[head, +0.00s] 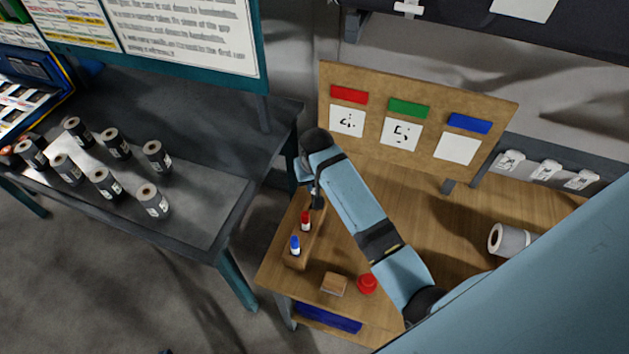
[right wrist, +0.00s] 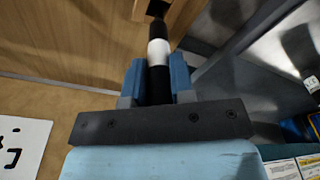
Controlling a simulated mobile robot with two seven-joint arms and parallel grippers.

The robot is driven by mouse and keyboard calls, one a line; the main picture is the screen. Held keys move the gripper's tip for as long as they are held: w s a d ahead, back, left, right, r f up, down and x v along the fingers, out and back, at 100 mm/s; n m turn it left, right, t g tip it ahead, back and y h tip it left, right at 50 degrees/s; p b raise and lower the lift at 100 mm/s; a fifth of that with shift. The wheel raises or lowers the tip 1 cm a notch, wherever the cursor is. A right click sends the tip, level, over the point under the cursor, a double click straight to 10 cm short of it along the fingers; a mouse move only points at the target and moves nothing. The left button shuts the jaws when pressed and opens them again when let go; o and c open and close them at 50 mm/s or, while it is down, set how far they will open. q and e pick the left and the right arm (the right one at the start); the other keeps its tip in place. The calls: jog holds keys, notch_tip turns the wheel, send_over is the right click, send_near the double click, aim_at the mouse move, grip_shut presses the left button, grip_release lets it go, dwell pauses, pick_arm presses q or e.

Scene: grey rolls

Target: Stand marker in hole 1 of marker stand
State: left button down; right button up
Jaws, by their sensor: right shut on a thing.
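The wooden marker stand (head: 297,262) is at the left edge of the wooden table in the head view. A red marker (head: 306,221) and a blue marker (head: 295,246) stand upright in it. My right gripper (head: 316,196) is over the far end of the stand, behind the red marker. In the right wrist view, its fingers are shut on a black marker (right wrist: 158,52) with a white band. The marker's far end overlaps a dark opening in a wooden piece (right wrist: 187,12); I cannot tell whether it is inside. My left gripper is not in view.
The wooden table (head: 470,215) carries a small wooden block (head: 334,284), a red round object (head: 367,284) and a grey roll (head: 510,241). A board (head: 420,125) with coloured labels stands behind. A grey table (head: 190,205) at left holds several dark rolls.

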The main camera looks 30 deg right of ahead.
jog(key=shift+f, duration=0.3)
jog(key=shift+f, duration=0.2)
jog(key=shift+f, duration=0.3)
jog(key=shift+f, duration=0.1)
jog(key=shift+f, duration=0.85)
jog(key=shift+f+b, duration=0.3)
jog(key=shift+f, duration=0.4)
jog(key=shift+f, duration=0.2)
